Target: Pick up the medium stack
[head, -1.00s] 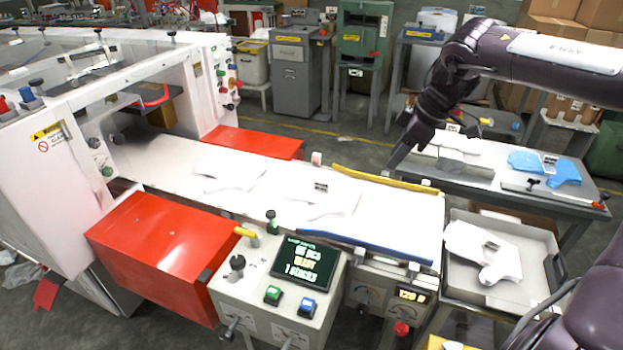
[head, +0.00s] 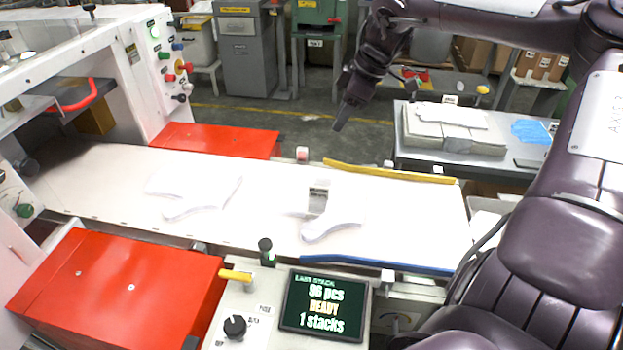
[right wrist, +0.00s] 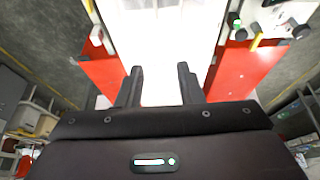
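Two flat white glove-shaped stacks lie on the white belt in the head view. I cannot tell from the pictures which one is the medium stack. My right gripper (head: 341,124) points down, above and beyond the belt's far edge, clear of both stacks. In the right wrist view its two fingers (right wrist: 160,70) stand apart with nothing between them, over the pale belt. My left gripper is not in view.
Yellow (head: 390,172) and blue (head: 375,265) rails edge the belt's right end. Red boxes (head: 115,290) flank it. A display panel (head: 323,305) stands in front. A grey table (head: 405,155) at the back right holds a white stack and a blue glove shape (head: 532,131).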

